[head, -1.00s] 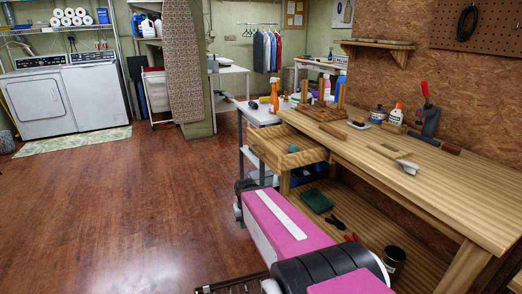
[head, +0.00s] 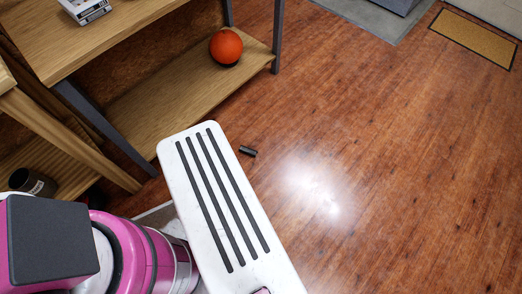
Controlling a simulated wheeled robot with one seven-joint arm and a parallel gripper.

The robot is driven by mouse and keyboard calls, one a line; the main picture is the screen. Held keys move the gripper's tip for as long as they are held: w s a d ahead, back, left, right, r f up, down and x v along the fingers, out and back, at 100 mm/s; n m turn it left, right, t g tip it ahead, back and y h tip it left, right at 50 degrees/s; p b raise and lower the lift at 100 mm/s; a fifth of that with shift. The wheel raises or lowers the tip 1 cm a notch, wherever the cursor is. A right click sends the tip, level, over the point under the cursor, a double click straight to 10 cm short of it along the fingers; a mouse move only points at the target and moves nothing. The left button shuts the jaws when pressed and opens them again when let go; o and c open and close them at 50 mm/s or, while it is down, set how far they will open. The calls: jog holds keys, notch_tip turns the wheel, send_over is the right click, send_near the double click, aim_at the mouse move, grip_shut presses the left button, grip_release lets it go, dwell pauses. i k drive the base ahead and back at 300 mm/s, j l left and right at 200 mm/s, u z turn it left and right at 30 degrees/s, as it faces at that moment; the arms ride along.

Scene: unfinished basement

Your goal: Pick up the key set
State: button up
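I cannot make out a key set for certain in the head view. A small dark, short bar-shaped object (head: 248,151) shows against the wood floor just right of my white arm link; it is too small to tell what it is. My gripper is not in view. My white and pink arm parts cover the lower left and middle of the view and hide the floor under them.
A wooden shelf unit (head: 125,30) with grey metal legs stands at the upper left. An orange ball (head: 226,46) sits on its lower shelf (head: 165,98), and a white device (head: 84,9) on top. A tan mat (head: 474,38) lies upper right. The floor (head: 400,180) at right is clear.

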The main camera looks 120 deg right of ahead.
aim_at(246, 149)
jog(key=j+z, duration=0.2)
jog(key=z, duration=1.75)
jog(key=i+l+z, duration=0.15)
jog(key=z, duration=2.7)
jog(key=k+l+z, duration=0.1)
jog(key=k+z, duration=0.15)
jog(key=z, duration=0.25)
jog(key=k+l+z, duration=0.15)
jog(key=z, duration=0.3)
jog(key=k+l, duration=0.05)
